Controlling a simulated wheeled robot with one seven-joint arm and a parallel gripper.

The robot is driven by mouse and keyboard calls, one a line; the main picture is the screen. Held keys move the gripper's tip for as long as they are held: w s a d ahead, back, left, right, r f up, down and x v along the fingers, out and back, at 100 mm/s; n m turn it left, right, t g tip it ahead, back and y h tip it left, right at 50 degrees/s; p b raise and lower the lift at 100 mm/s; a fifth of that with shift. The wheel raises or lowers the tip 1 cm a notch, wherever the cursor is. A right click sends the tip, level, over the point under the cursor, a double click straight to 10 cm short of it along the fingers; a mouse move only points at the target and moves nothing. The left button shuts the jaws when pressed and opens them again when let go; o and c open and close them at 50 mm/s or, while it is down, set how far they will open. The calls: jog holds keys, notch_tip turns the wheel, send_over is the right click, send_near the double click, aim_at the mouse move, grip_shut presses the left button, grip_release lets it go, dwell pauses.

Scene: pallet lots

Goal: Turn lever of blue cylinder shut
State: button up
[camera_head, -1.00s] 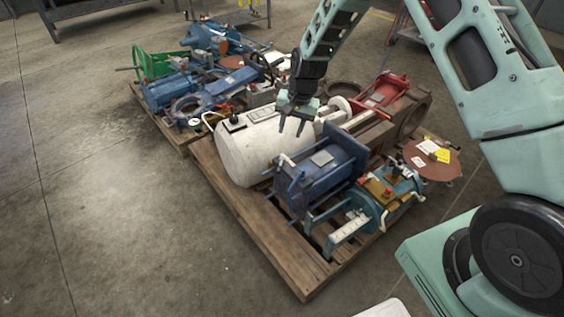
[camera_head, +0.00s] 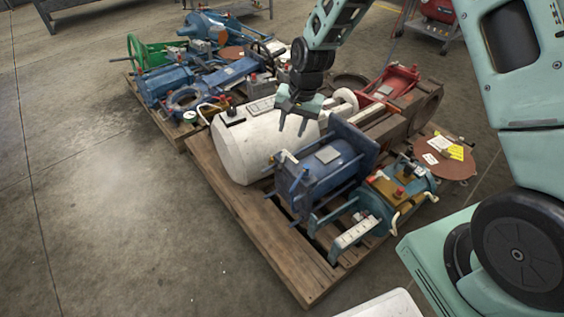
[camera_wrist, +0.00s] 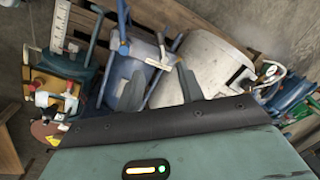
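A dark blue cylinder (camera_head: 330,162) in a frame of end plates and rods lies on the near pallet. A small cream lever (camera_head: 287,156) shows at its upper left end; I cannot tell its exact setting. The blue cylinder also shows at the middle of the wrist view (camera_wrist: 130,72). A teal-blue cylinder (camera_head: 377,205) with a brass block and pale handles lies to its right. My gripper (camera_head: 292,127) points down, open and empty, over the right part of the white tank, behind the blue cylinder. Its spread fingers also show in the wrist view (camera_wrist: 142,68).
The white tank (camera_head: 240,150) lies left of the blue cylinder on the wooden pallet (camera_head: 255,235). A rusty flanged pipe (camera_head: 425,105) and a brown disc (camera_head: 445,165) stand behind and right. More blue machinery (camera_head: 165,85) fills the far pallet. The floor at left is clear.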

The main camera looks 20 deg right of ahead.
aim_at(281, 165)
jog(key=f+b, duration=0.1)
jog(key=f, duration=0.4)
jog(key=w+a+f+b, duration=0.1)
jog(key=f, duration=0.4)
jog(key=a+f+b, duration=0.1)
jog(key=f+b, duration=0.1)
jog(key=f, duration=0.3)
jog(key=shift+w+a, duration=0.2)
jog(key=shift+w, duration=0.05)
grip_shut()
